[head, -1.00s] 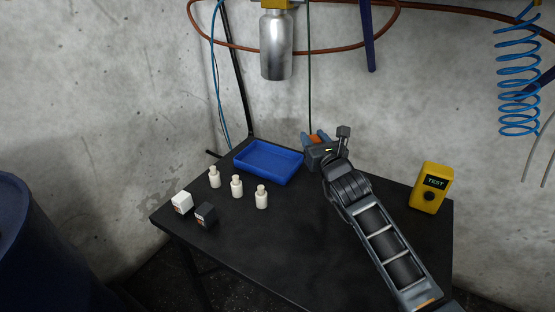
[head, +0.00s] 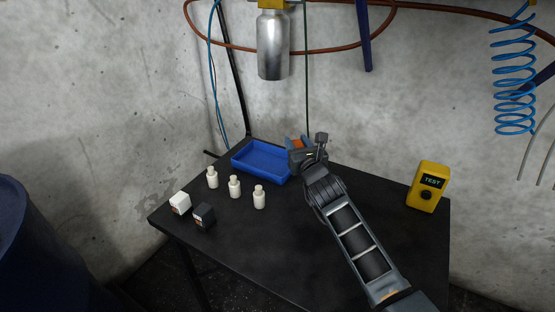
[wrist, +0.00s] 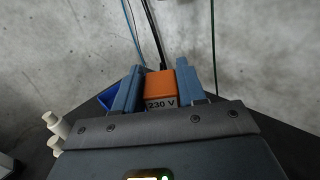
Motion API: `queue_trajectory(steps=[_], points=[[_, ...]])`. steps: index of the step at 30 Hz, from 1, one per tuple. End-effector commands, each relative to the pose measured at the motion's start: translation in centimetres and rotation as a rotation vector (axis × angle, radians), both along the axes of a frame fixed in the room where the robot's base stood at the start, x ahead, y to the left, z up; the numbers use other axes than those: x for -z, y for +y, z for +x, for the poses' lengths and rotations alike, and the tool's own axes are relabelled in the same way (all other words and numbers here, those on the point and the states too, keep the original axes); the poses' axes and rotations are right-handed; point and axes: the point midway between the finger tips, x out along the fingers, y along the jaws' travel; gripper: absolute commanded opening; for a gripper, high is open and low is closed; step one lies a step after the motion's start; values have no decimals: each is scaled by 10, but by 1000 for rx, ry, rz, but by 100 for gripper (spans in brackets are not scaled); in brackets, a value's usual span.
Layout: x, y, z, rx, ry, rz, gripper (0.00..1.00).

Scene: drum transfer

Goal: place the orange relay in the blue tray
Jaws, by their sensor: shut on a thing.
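The orange relay (wrist: 160,83) is held between the two blue-grey fingers of my gripper (wrist: 164,88) in the wrist view. Its lower face carries a "230 V" label. In the head view the relay (head: 296,143) shows only in part between the fingers of my gripper (head: 298,144). The blue tray (head: 262,171) lies on the black table, and my gripper is at its right end, apparently above the table surface. The tray also shows in the wrist view (wrist: 111,97), mostly hidden behind the left finger.
Several white bottles (head: 235,187) stand in front of the tray. A white block (head: 180,203) and a dark block (head: 204,216) sit near the table's left edge. A yellow tester (head: 428,186) stands at the right. A metal canister (head: 273,45) hangs above.

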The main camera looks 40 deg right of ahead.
Motion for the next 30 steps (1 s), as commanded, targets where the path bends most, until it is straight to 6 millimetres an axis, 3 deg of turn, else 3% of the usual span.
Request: queue_trajectory(steps=[30], points=[[41, 20, 63, -3, -2, 1, 8]])
